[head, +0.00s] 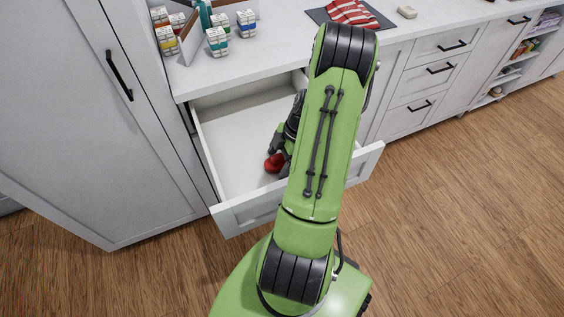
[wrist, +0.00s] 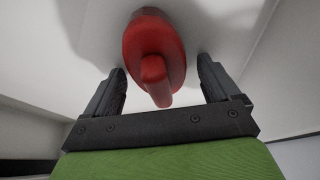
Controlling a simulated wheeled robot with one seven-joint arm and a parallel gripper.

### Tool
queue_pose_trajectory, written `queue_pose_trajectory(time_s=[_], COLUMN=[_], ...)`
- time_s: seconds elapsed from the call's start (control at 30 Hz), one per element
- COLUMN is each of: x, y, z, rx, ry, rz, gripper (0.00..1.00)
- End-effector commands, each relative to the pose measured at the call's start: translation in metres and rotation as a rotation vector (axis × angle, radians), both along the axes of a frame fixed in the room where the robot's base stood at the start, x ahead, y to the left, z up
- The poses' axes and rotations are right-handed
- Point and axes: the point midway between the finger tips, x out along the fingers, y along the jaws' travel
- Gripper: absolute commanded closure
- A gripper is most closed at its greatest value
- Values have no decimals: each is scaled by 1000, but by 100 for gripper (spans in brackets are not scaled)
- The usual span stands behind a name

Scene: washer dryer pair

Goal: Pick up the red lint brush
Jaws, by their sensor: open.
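The red lint brush (head: 273,162) lies in the open white drawer (head: 222,139), near its front, in the head view. In the wrist view the red lint brush (wrist: 153,50) shows a rounded oval head with a short handle pointing toward my gripper. My gripper (wrist: 160,83) is open, with one black finger on each side of the handle and visible gaps between. The brush head lies just beyond the fingertips. In the head view my gripper (head: 281,150) is down inside the drawer, partly hidden by my green arm.
The white counter (head: 270,52) above the drawer holds several small striped containers (head: 217,40) and a folded red striped cloth (head: 352,12) on a dark mat. A tall white cabinet (head: 75,120) stands at the left. Closed drawers (head: 418,88) are at the right. The wood floor (head: 460,210) is clear.

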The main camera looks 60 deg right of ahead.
Motion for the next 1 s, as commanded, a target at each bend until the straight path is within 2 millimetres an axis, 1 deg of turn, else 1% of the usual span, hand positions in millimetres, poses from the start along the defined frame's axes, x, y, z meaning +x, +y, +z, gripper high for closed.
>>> queue_pose_trajectory(time_s=[0.07, 0.17, 0.2, 0.47, 0.67, 0.73, 0.77, 0.83, 1.0], x=[0, 0, 0, 0, 0, 0, 0, 0, 0], y=[0, 0, 0, 0, 0, -1, -1, -1, -1], z=[1, 1, 1, 1, 2, 8, 13, 29, 74], rx=[0, 0, 0, 0, -1, -2, -2, -5, -5], ry=[0, 0, 0, 0, -1, -1, -2, -2, -2], rz=[0, 0, 0, 0, 0, 0, 1, 0, 0], gripper=[11, 25, 31, 71, 71, 71, 71, 71, 71])
